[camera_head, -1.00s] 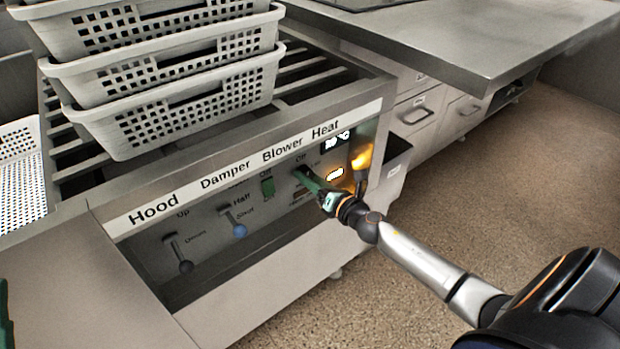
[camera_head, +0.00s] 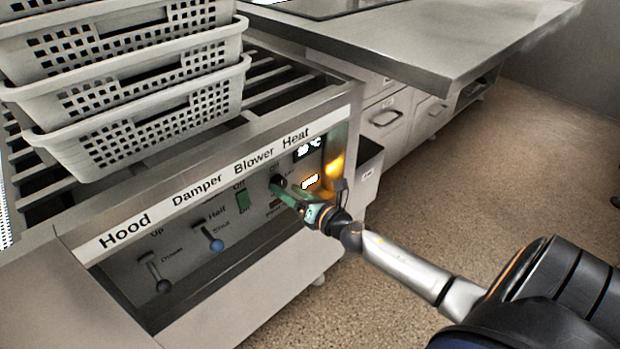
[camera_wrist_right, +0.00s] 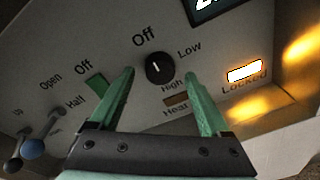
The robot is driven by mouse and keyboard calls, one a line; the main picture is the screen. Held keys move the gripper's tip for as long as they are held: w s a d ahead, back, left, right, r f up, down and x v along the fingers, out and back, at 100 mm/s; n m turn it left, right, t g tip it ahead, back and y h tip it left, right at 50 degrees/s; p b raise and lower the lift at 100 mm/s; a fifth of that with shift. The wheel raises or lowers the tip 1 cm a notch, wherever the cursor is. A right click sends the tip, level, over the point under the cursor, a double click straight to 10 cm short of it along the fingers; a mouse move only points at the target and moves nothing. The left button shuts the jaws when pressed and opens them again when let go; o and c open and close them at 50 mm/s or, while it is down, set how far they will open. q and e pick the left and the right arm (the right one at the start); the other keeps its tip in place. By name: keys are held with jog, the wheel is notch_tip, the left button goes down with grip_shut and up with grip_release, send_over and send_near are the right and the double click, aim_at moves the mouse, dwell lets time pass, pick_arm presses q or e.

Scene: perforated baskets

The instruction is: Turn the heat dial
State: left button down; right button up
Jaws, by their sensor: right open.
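The heat dial (camera_wrist_right: 159,68) is a black round knob with a white mark, with Off, Low and High printed around it. The white mark points up toward Off. In the head view the dial (camera_head: 277,181) is partly hidden by my right gripper (camera_head: 280,190). In the right wrist view my right gripper (camera_wrist_right: 161,75) is open, its green fingers on the left and right of the dial. I cannot tell whether they touch it. My left gripper is not in view.
The control panel also has a green blower switch (camera_head: 243,200), a blue-knobbed damper lever (camera_head: 215,242) and a hood lever (camera_head: 157,276). A lit Locked indicator (camera_wrist_right: 244,72) is right of the dial. Stacked perforated baskets (camera_head: 150,125) stand on the slatted top. Open floor lies to the right.

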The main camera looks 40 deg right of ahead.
jog(key=s+r, duration=0.1)
jog(key=s, duration=0.9)
jog(key=shift+s+d, duration=0.3)
jog(key=shift+d, duration=0.1)
jog(key=shift+r, duration=0.1)
